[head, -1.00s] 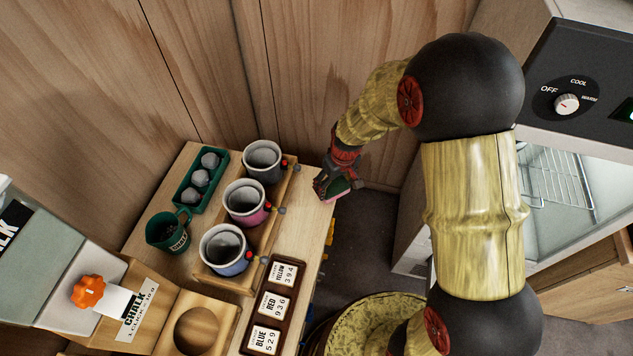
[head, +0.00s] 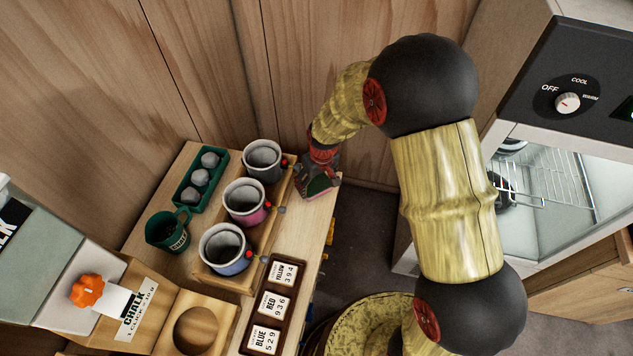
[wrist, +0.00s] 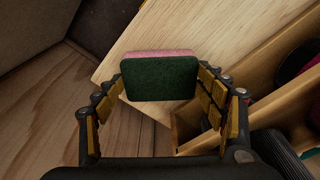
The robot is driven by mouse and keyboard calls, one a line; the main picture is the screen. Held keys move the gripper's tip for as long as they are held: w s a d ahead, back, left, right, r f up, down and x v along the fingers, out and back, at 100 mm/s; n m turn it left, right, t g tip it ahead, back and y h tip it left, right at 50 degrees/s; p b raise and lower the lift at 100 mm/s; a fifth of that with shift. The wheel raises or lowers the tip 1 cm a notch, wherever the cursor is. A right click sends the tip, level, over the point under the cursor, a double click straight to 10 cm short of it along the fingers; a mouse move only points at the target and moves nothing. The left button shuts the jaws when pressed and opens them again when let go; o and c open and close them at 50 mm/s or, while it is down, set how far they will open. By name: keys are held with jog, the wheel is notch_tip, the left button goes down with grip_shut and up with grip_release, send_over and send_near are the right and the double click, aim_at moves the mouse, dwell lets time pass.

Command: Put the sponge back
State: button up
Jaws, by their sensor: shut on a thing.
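The sponge (wrist: 160,78) has a dark green face and a pink layer. My gripper (wrist: 160,85) is shut on it, with a finger at each side in the wrist view. In the head view my gripper (head: 320,182) is at the far right corner of the wooden table (head: 313,225), right of the cup rack. The sponge shows there as a small green patch (head: 321,184), partly hidden by the fingers. In the wrist view it is in front of the pale table top; I cannot tell whether it touches it.
A wooden rack (head: 262,225) with three cups stands left of my gripper. Number cards (head: 271,305) lie in front. A glass-fronted cabinet (head: 545,185) is at right.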

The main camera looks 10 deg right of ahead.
jog(key=o, duration=1)
notch_tip(320, 180, up, 12)
jog(key=s+p, duration=0.1)
jog(key=shift+s+d, duration=0.35)
jog(key=shift+d, duration=0.05)
notch_tip(320, 180, up, 7)
send_over(320, 189)
jog(key=s+d, duration=0.2)
jog(key=s+d+r+m+t, duration=0.2)
jog(key=s+d+r, duration=0.2)
jog(key=s+r, duration=0.45)
jog(key=s+d+r+m+t, duration=0.1)
jog(key=s+d+r, duration=0.1)
jog(key=s, duration=0.4)
jog(key=s+d+r+m+t, duration=0.1)
jog(key=s+d+r, duration=0.1)
jog(key=s+r, duration=0.2)
jog(key=s, duration=0.2)
jog(key=shift+s+r+m+h, duration=0.3)
jog(key=shift+s+r+h, duration=0.05)
jog(key=shift+s+h, duration=0.05)
jog(key=shift+d, duration=0.1)
